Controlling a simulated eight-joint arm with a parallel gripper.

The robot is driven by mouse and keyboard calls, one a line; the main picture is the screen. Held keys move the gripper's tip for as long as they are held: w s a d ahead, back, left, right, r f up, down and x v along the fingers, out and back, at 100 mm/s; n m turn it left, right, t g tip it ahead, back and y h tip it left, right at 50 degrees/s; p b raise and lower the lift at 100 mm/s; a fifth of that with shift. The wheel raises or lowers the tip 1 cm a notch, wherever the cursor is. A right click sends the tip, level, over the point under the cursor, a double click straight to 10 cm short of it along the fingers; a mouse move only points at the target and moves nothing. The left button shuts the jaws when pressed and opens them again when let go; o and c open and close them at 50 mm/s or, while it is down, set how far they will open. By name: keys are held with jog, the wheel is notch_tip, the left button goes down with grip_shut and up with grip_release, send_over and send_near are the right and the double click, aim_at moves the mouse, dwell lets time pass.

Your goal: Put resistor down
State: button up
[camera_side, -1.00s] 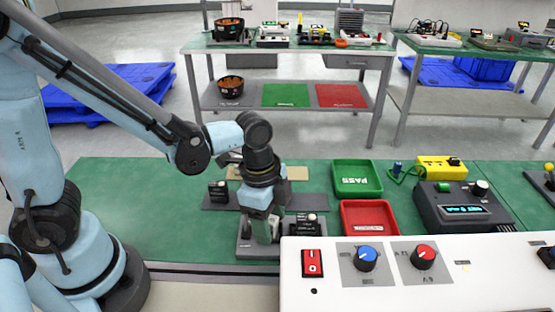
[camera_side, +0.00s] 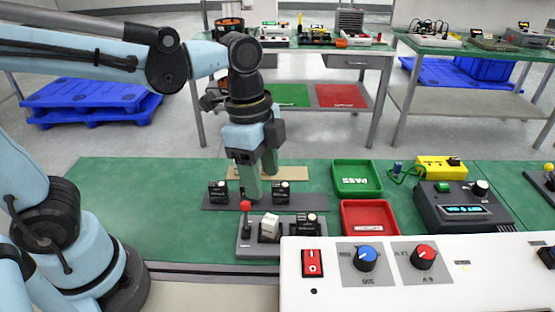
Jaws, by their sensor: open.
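A white block (camera_side: 270,226), which looks like the resistor, stands in the front grey fixture (camera_side: 258,250) between a red-knobbed lever (camera_side: 245,206) and a black part. It is too small to tell how it is seated. My gripper (camera_side: 261,183) is raised above and behind this fixture, pointing down, with its two fingers apart and nothing seen between them. The fingers appear in front of the rear dark grey strip (camera_side: 250,203), which carries a black part at its left (camera_side: 218,192) and another at its right (camera_side: 282,193).
A green PASS tray (camera_side: 357,195) and a red tray (camera_side: 370,232) stand to the right. A white control panel (camera_side: 400,272) fills the front right. The green mat at left is clear.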

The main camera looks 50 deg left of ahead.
jog(key=a+n+t+y, duration=0.1)
jog(key=a+n+t, duration=0.5)
jog(key=a+n, duration=0.4)
jog(key=n, duration=0.3)
jog(key=shift+f+t, duration=0.25)
jog(key=shift+t, duration=0.05)
